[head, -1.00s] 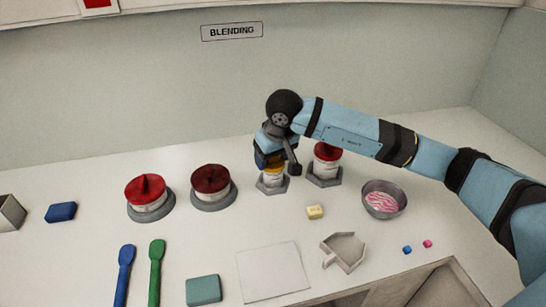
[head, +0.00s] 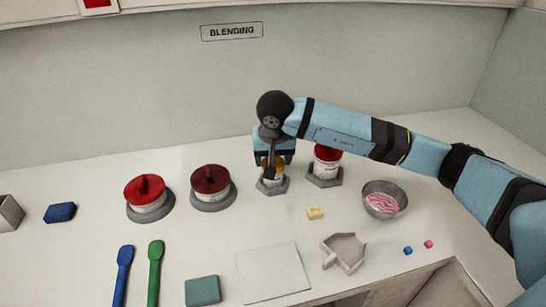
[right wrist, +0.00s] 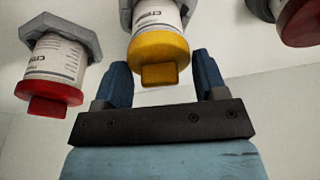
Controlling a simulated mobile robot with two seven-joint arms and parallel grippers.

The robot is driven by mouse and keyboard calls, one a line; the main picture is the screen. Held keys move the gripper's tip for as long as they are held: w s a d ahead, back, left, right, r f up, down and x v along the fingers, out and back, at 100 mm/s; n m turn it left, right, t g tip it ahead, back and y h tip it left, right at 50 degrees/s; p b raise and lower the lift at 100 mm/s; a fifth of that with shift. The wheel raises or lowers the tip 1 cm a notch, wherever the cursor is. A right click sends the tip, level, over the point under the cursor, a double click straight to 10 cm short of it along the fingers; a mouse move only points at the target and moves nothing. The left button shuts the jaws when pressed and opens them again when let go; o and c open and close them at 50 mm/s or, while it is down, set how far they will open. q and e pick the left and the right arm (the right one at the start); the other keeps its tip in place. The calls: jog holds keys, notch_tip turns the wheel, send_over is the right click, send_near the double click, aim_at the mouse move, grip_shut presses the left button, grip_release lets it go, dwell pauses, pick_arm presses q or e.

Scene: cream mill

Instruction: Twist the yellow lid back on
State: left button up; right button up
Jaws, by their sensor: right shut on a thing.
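The yellow lid (right wrist: 160,47) with its raised square tab sits on a small white labelled jar (right wrist: 155,14) in the right wrist view. In the head view the jar (head: 270,182) stands upright in a grey hexagonal holder (head: 285,187), and my wrist partly hides the lid. My right gripper (right wrist: 165,72) points down from above, one blue finger on each side of the lid, shut on it. I cannot tell how far the lid is threaded. My left gripper is not in view.
A red-lidded jar (head: 326,165) stands close to the right. Two larger red-lidded containers (head: 147,193) (head: 211,182) stand left.

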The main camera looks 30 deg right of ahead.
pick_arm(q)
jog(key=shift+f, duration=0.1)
pick_arm(e)
jog(key=shift+f, duration=0.1)
jog(key=m+g+h, duration=0.1)
jog(key=m, duration=0.4)
jog(key=shift+m+p, duration=0.35)
jog(key=shift+m, duration=0.45)
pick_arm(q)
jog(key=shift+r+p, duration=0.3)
pick_arm(e)
jog(key=m+g, duration=0.1)
jog(key=m, duration=0.2)
jog(key=shift+m+h, duration=0.3)
jog(key=shift+m, duration=0.1)
jog(key=shift+m+g+p, duration=0.3)
jog(key=shift+m, duration=0.5)
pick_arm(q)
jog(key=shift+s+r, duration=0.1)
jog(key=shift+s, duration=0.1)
pick_arm(e)
jog(key=shift+m, duration=0.4)
jog(key=o, duration=1)
jog(key=shift+c, duration=0.2)
